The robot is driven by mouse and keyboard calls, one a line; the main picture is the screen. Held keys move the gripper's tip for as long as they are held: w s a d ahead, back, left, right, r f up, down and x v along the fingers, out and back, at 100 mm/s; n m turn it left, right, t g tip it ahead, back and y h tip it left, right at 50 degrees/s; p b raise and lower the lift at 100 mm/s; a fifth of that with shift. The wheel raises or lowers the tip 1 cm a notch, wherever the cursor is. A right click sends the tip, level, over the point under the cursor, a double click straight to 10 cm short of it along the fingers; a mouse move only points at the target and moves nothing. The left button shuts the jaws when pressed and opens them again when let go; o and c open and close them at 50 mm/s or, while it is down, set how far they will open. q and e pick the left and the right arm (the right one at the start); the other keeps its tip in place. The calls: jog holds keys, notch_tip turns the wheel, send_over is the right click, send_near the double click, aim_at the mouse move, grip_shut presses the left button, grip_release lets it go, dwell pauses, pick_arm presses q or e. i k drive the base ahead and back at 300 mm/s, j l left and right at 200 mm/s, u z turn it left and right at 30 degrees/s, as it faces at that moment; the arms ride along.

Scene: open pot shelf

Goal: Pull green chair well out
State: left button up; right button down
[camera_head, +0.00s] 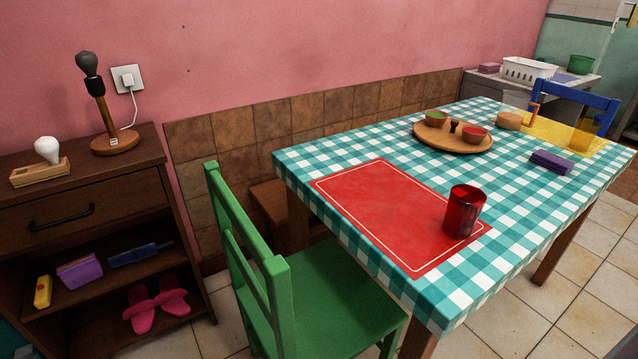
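The green chair (310,291) stands at the near left side of the dining table, in the lower middle of the head view. Its slatted backrest faces left, toward the dark cabinet. Its seat reaches to the table's near left edge, and the front part goes under the tabletop. The lower legs are mostly cut off by the bottom of the picture. The table (325,213) has a green and white checked top. Neither of my grippers shows in this view.
A dark wooden cabinet (95,236) stands left of the chair, with a narrow strip of tiled floor (230,318) between. A red cup (464,211) stands on a red placemat (385,212) near the chair. A wooden bench (270,205) sits by the wall behind the chair.

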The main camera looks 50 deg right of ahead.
aim_at(317, 301)
jog(key=k+l, duration=0.3)
jog(key=l, duration=0.15)
jog(key=k+l+u, duration=0.1)
jog(key=k+l, duration=0.25)
jog(key=l, duration=0.1)
